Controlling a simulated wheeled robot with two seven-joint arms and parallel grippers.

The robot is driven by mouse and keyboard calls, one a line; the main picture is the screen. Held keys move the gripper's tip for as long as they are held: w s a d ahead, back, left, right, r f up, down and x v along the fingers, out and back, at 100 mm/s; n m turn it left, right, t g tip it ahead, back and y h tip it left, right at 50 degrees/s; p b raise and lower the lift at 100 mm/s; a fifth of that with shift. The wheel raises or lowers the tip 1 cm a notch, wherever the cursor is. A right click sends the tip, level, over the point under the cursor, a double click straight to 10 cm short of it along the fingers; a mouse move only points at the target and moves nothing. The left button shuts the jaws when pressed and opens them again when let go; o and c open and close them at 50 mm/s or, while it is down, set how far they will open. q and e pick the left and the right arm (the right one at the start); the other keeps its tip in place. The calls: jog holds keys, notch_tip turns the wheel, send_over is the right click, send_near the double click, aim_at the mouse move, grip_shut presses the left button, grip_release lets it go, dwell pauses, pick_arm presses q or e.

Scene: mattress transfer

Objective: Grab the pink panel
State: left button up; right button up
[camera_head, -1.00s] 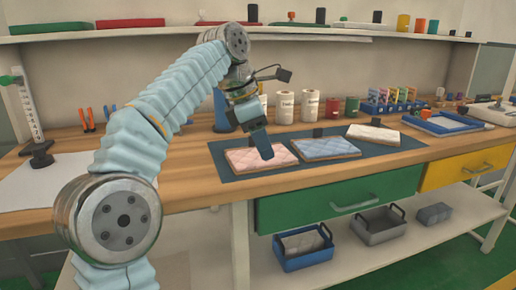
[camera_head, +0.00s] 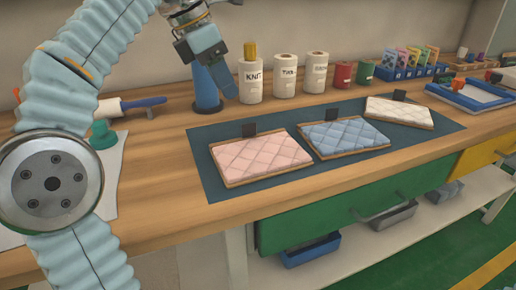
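The pink quilted panel (camera_head: 262,158) lies flat on a thin brown-edged board at the left end of a dark mat (camera_head: 212,187). A blue quilted panel (camera_head: 345,136) and a white one (camera_head: 399,112) lie to its right. My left gripper (camera_head: 230,94) hangs above and behind the pink panel, toward its upper left in the picture, and does not touch it. Its blue fingers overlap in this view, so I cannot tell whether they are apart. Nothing shows between them. My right gripper is not in view.
A blue post (camera_head: 206,95), white rolls (camera_head: 285,77), and red (camera_head: 342,74) and green (camera_head: 365,70) cylinders stand behind the mat. A blue tray (camera_head: 471,97) is at right. Small dark tags stand behind the panels. The wooden bench front (camera_head: 175,213) is clear.

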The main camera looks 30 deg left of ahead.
pick_arm(q)
send_over(246, 124)
jog(key=s+a, duration=0.1)
jog(key=s, duration=0.1)
notch_tip(246, 124, down, 5)
jog(key=shift+a, duration=0.1)
jog(key=shift+w+x, duration=0.15)
jog(key=shift+x, duration=1.2)
jog(key=shift+w+x, duration=0.15)
jog(key=shift+x, duration=1.2)
jog(key=shift+a+r, duration=0.1)
grip_shut()
